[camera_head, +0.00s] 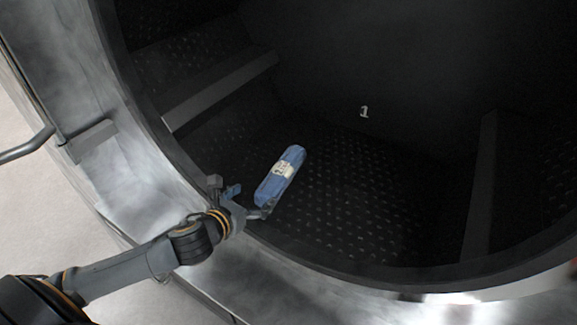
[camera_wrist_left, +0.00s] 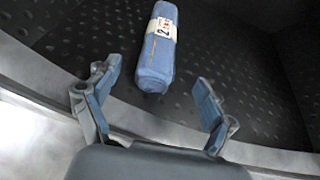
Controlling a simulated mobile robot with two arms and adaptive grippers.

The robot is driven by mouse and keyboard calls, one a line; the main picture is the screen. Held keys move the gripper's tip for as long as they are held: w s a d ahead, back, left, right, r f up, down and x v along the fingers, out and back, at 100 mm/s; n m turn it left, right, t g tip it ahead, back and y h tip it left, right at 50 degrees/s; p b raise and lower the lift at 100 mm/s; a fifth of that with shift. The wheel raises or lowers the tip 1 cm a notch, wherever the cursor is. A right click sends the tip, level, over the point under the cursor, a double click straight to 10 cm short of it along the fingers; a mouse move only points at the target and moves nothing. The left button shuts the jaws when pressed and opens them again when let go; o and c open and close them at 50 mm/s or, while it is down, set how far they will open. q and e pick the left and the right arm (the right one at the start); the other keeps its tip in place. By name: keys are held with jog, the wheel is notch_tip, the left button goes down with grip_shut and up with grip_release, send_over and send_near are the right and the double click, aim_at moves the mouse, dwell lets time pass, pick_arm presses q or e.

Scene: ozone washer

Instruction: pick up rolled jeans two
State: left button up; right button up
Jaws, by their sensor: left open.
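The rolled jeans (camera_head: 281,176) are a blue roll with a pale label band, lying on the dark perforated drum floor. In the left wrist view the roll (camera_wrist_left: 156,62) shows a label that appears to read "2", and it lies just beyond and between the fingertips. My left gripper (camera_head: 245,200) is at the drum's front rim, close to the near end of the roll. In the left wrist view my left gripper (camera_wrist_left: 156,88) has its fingers spread wide, with nothing held. My right gripper is not in view.
The washer's metal rim (camera_head: 130,180) curves around the opening, under my left arm. Raised ribs stand inside the drum at left (camera_head: 220,90) and right (camera_head: 480,185). The drum floor right of the roll is clear.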

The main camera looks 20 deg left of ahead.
pick_arm(q)
jog(key=p, duration=0.1)
send_near(275, 177)
jog(key=x, duration=0.3)
jog(key=shift+w+f, duration=0.15)
jog(key=shift+f, duration=0.25)
jog(key=p+x, duration=0.1)
jog(key=x, duration=0.1)
jog(key=shift+w, duration=0.3)
jog(key=p+x, duration=0.1)
jog(key=x, duration=0.2)
jog(key=shift+w+d+f, duration=0.1)
jog(key=shift+w+f, duration=0.15)
jog(key=shift+w, duration=0.3)
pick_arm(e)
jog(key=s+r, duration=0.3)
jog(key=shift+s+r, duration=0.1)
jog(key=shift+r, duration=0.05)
pick_arm(q)
jog(key=shift+s, duration=0.1)
jog(key=shift+c, duration=0.2)
jog(key=c, duration=1.5)
jog(key=shift+r, duration=0.1)
jog(key=shift+r, duration=0.15)
